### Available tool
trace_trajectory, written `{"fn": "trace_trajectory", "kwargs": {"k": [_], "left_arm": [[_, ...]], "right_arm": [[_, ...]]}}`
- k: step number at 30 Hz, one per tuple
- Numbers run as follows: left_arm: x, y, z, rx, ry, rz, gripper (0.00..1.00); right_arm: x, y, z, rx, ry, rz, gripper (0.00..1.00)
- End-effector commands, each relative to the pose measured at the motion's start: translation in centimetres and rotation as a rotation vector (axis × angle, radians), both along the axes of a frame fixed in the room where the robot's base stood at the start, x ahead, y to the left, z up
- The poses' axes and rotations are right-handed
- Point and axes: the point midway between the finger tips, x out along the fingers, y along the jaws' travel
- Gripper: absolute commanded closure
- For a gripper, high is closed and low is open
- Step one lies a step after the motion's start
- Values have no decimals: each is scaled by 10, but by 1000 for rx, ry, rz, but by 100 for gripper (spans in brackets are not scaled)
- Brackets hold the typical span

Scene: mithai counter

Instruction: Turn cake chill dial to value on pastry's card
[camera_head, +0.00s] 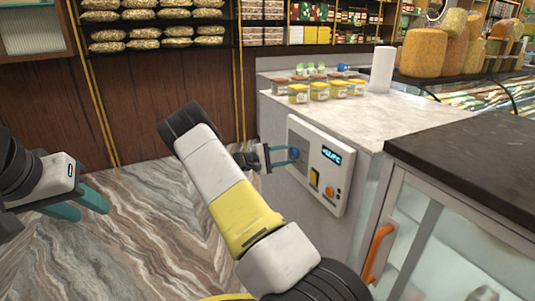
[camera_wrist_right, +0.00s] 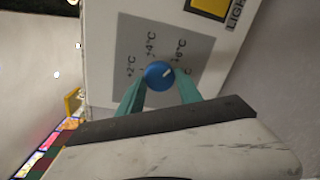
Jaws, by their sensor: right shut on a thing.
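The blue dial (camera_wrist_right: 157,76) sits on a grey scale plate (camera_wrist_right: 150,50) with printed temperatures; +2°C and +4°C are readable, another looks like +6°C, and one further right is partly hidden. The dial's white mark points to the right and slightly up in the wrist view. My right gripper (camera_head: 288,156) is shut on the dial, one teal finger on each side. The dial is on a white control box (camera_head: 312,137) with a lit display (camera_head: 332,156), whose digits are too small to read surely. My left gripper (camera_head: 83,205) is open and empty, far left. No pastry card is identifiable.
The box also has a yellow switch (camera_head: 314,179) and an orange-lit round control (camera_head: 330,191). Several jars (camera_head: 319,91) and a white paper roll (camera_head: 382,69) stand on the counter (camera_head: 405,118). A glass cabinet with an orange handle (camera_head: 377,252) is at right. Floor at left is clear.

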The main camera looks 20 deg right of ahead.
Motion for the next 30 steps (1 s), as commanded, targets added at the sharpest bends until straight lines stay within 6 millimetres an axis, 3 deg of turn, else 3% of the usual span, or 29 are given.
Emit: {"fn": "trace_trajectory", "kwargs": {"k": [4,5,8,20,30], "left_arm": [[0,0,0,0,0,0,64],[0,0,0,0,0,0,64],[0,0,0,0,0,0,64],[0,0,0,0,0,0,64],[0,0,0,0,0,0,64]], "right_arm": [[0,1,-1,2,2,2,99],[0,1,-1,2,2,2,54],[0,1,-1,2,2,1,37],[0,8,0,1,2,2,37],[-2,63,2,0,1,3,37]]}}
